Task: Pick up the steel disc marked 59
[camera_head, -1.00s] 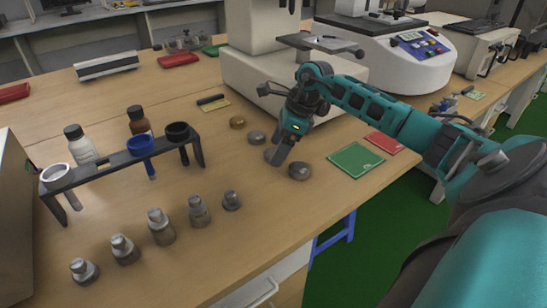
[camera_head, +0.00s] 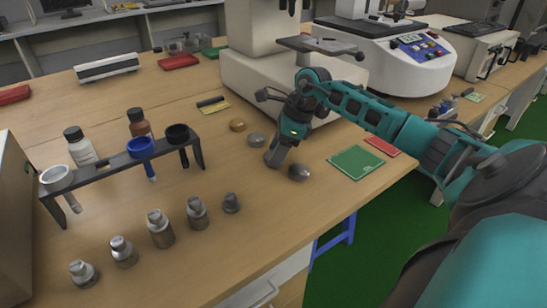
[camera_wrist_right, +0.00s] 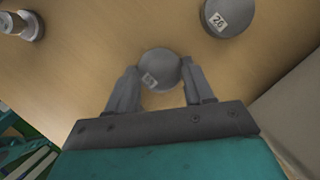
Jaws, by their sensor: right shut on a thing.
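My right gripper (camera_wrist_right: 158,74) is shut on a grey steel disc (camera_wrist_right: 160,62), with one finger on each side of it in the right wrist view. The disc's small white label is tilted and blurred; it looks like 59, but I cannot read it surely. In the head view the right gripper (camera_head: 273,156) points down at the wooden table and mostly hides this disc. I cannot tell whether the disc is clear of the table. Another grey disc (camera_wrist_right: 228,17), marked 26, lies apart at the upper right of the wrist view. My left gripper is not in view.
Near the gripper lie a dark grey disc (camera_head: 299,172), a grey disc (camera_head: 256,139) and a brass disc (camera_head: 237,125). Green (camera_head: 356,162) and red (camera_head: 382,146) mats lie right. Several metal weights (camera_head: 161,228) and a rack (camera_head: 125,160) stand left. A machine base (camera_head: 250,85) stands behind.

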